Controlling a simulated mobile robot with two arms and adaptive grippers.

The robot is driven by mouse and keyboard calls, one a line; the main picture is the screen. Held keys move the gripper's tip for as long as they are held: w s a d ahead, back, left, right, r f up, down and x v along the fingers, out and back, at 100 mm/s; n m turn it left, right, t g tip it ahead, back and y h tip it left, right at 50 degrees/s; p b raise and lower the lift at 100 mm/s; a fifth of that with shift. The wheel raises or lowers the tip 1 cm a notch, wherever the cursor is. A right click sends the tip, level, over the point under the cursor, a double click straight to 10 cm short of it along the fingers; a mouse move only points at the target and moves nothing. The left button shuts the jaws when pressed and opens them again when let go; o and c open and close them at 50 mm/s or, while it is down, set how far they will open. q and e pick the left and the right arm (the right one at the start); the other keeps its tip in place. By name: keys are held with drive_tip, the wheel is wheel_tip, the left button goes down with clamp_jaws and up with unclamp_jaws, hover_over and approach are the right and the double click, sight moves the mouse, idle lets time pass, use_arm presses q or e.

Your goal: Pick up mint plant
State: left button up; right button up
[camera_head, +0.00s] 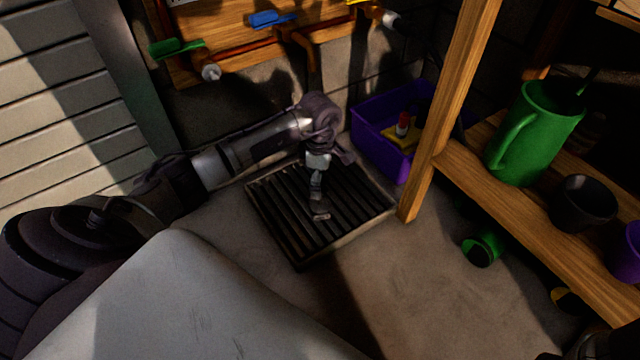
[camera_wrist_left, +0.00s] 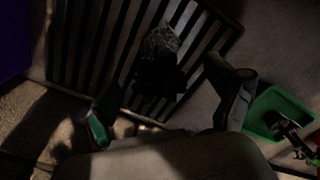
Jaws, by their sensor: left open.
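I cannot clearly make out a mint plant in either view. My left gripper (camera_head: 318,205) hangs pointing down over the dark slatted floor grate (camera_head: 268,222). In the left wrist view its two fingers (camera_wrist_left: 168,105) are spread apart, with nothing held between them. Between and beyond them, over the slats, is a dark shape with a speckled grey top (camera_wrist_left: 160,40); it is too dark to tell what it is. A dark shape at the bottom right corner of the head view may be part of my right arm; its gripper cannot be made out.
A purple bin (camera_head: 368,143) stands behind the grate on the right. A wooden shelf (camera_head: 465,178) holds a green pitcher (camera_head: 535,132) and a black pot (camera_head: 582,205). A green cup (camera_head: 482,250) lies on the floor beneath. Pipes and handles line the back wall. Floor before the grate is clear.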

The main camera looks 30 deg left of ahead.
use_arm(q)
clamp_jaws()
idle(0.6)
drive_tip(key=shift+r, duration=0.1)
